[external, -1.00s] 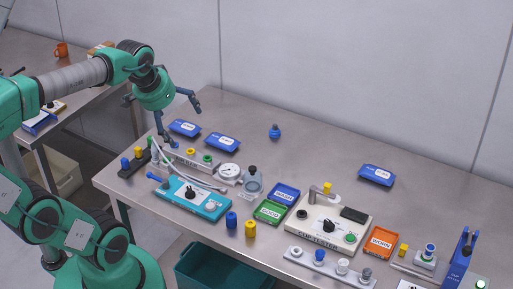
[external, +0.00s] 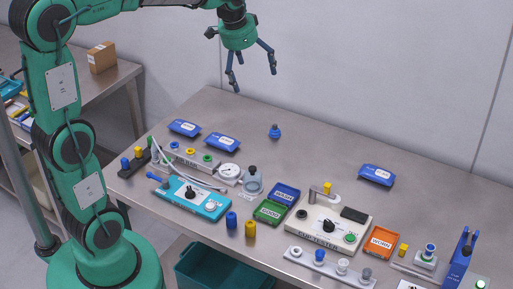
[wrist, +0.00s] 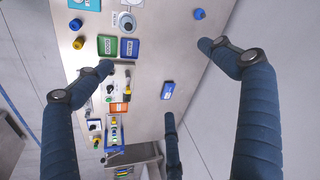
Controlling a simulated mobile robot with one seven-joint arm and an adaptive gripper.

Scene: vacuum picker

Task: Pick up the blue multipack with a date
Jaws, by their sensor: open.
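Three blue packs with white labels lie flat on the table in the external view: one at the back left (external: 184,127), one beside it (external: 222,142), and one at the right (external: 377,175). The labels are too small for me to read a date. My gripper (external: 252,78) is open and empty, high above the back of the table. In the wrist view its spread fingers (wrist: 160,76) frame the table, and one blue pack (wrist: 168,90) lies below between them.
A small blue suction cup (external: 274,132) stands at the back middle. The cup tester (external: 325,228), green tray (external: 270,211), orange tray (external: 381,243) and teal box (external: 195,198) crowd the front. The table is bare between the cup and the right pack.

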